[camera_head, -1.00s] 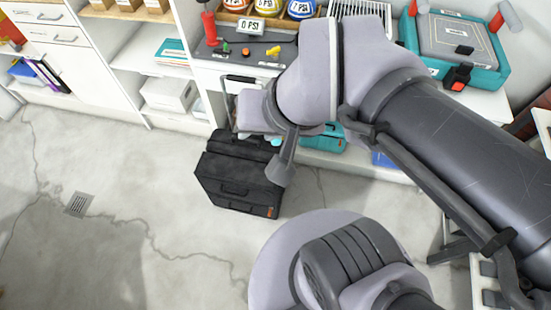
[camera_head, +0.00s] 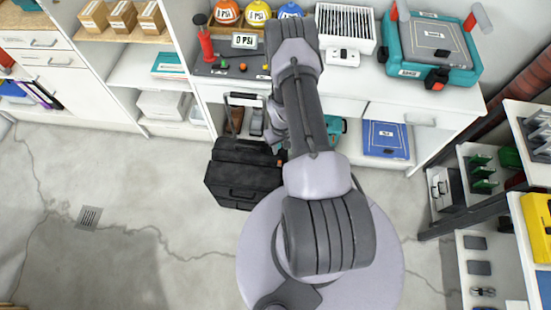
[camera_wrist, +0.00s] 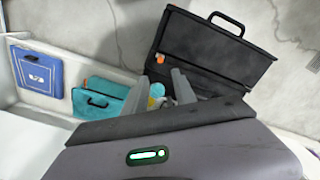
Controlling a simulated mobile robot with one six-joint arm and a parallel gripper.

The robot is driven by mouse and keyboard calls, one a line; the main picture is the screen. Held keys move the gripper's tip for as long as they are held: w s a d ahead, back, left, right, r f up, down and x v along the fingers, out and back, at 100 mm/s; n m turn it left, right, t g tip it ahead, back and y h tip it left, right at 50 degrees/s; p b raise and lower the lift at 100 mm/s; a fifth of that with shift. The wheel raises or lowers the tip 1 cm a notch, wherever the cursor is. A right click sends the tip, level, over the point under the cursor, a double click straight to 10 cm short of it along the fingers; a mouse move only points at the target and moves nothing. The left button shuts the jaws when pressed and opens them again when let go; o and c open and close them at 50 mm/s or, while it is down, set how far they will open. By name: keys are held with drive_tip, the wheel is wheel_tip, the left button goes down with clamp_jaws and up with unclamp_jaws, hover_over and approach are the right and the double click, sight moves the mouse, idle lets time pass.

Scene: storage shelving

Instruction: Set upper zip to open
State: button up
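A black suitcase (camera_head: 243,183) stands on the floor in front of the white workbench. It also shows in the wrist view (camera_wrist: 210,55), with a carry handle and an orange tag. The upper zip cannot be made out in either view. My gripper (camera_wrist: 163,88) shows as two grey fingers, spread apart with a gap between them and nothing seen held. The fingers overlap the lower left edge of the suitcase in the wrist view; I cannot tell whether they touch it. In the head view my arm hides most of the gripper, beside the suitcase's right side.
Teal cases (camera_wrist: 98,103) and a blue box (camera_head: 386,138) sit on the bench's lower shelf. Shelving with a yellow item (camera_head: 538,225) stands right. Floor at left is clear around a drain (camera_head: 88,218).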

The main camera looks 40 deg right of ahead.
wheel_tip(320, 180, down, 14)
drive_tip(key=b, duration=0.4)
clamp_jaws()
idle(1.2)
